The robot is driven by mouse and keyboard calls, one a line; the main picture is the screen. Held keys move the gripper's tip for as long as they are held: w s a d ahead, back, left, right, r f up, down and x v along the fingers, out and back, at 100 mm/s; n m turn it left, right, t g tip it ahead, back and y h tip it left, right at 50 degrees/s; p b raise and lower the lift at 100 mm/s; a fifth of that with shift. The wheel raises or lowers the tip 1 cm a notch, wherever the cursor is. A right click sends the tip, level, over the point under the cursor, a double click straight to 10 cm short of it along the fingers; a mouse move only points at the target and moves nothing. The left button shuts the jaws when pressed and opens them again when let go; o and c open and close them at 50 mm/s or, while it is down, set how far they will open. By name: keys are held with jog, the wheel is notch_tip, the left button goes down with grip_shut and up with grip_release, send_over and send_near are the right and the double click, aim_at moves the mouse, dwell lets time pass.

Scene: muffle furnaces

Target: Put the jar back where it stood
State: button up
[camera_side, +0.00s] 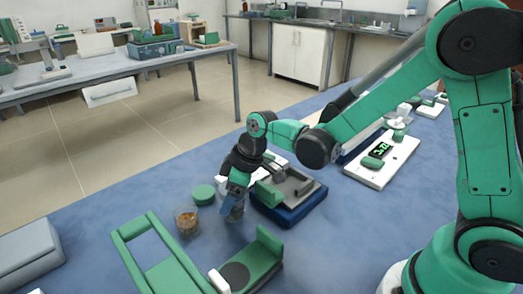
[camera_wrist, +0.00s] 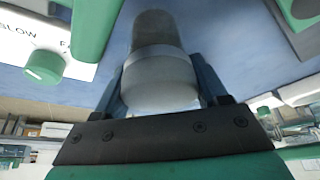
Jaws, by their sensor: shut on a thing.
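My gripper (camera_side: 236,192) points down over the blue bench top, left of the centre of the side view. It is shut on a small greyish jar (camera_side: 235,213), mostly hidden by the fingers there. In the wrist view the jar (camera_wrist: 160,72) sits between my two blue fingers, with a paler wide band nearer the gripper and a darker grey part beyond. The jar is roughly upright, close to the bench. I cannot tell whether its base touches the surface.
A clear jar with brown contents (camera_side: 187,222) and a green round lid (camera_side: 203,194) stand just left of my gripper. A blue-based device (camera_side: 290,212) is close on the right. A green frame-like device (camera_side: 160,258) lies in front.

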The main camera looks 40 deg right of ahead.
jog(key=shift+f, duration=0.4)
jog(key=shift+f, duration=0.15)
jog(key=o, duration=1.5)
jog(key=shift+c, duration=0.2)
jog(key=shift+r, duration=4)
jog(key=s+d+r+m+t+h, duration=0.2)
jog(key=s+d+m+t+h, duration=0.1)
jog(key=s+d+m, duration=0.5)
jog(key=shift+s+r+m+t, duration=0.3)
jog(key=shift+s+m, duration=0.1)
jog(key=shift+s, duration=0.75)
